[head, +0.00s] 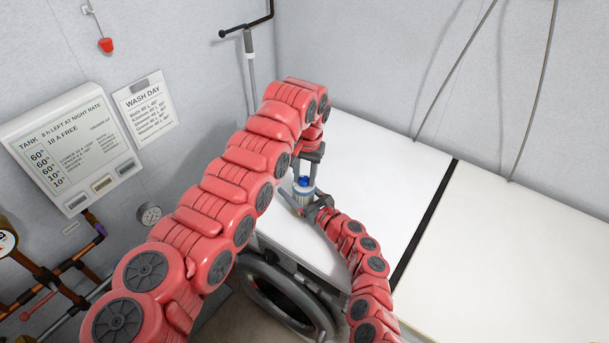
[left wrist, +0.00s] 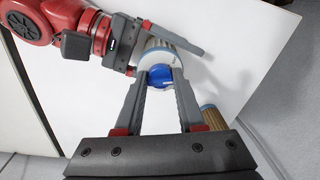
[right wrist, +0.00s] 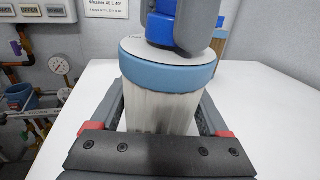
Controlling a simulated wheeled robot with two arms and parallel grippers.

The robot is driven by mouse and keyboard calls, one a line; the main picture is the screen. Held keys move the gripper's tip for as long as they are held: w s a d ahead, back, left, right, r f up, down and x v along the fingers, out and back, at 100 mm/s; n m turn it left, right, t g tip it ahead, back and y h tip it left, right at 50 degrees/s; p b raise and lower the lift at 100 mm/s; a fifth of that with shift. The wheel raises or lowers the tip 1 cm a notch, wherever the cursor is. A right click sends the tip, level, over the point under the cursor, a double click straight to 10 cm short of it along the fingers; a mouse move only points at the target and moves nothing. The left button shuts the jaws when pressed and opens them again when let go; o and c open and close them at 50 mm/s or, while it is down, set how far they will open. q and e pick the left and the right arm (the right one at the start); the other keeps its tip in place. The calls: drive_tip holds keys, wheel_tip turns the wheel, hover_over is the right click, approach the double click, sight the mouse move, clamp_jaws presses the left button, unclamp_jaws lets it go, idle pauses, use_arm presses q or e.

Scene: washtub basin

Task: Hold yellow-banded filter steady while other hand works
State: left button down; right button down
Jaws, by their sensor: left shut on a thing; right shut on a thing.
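A pale pleated filter (right wrist: 158,108) with a grey top and a light blue band (right wrist: 170,77) stands upright on the white top; I see no yellow band on it. A dark blue cap (left wrist: 160,76) sits at the middle of its top. My left gripper (head: 305,177) comes from above and is shut on the blue cap. My right gripper (right wrist: 160,112) is shut around the filter's body from the side. In the head view the filter (head: 301,195) is small and partly hidden by both grippers.
A second filter with a tan body (left wrist: 213,118) and blue rim stands close behind. The white worktop (head: 390,185) is otherwise clear, with a dark gap to the right. Pipes and a gauge (head: 149,214) are at left.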

sight(307, 182)
use_arm(q)
drive_tip(key=c, duration=0.5)
unclamp_jaws()
wheel_tip(307, 182, up, 12)
drive_tip(key=shift+s+d, duration=0.25)
drive_tip(key=shift+s, duration=0.05)
use_arm(e)
unclamp_jaws()
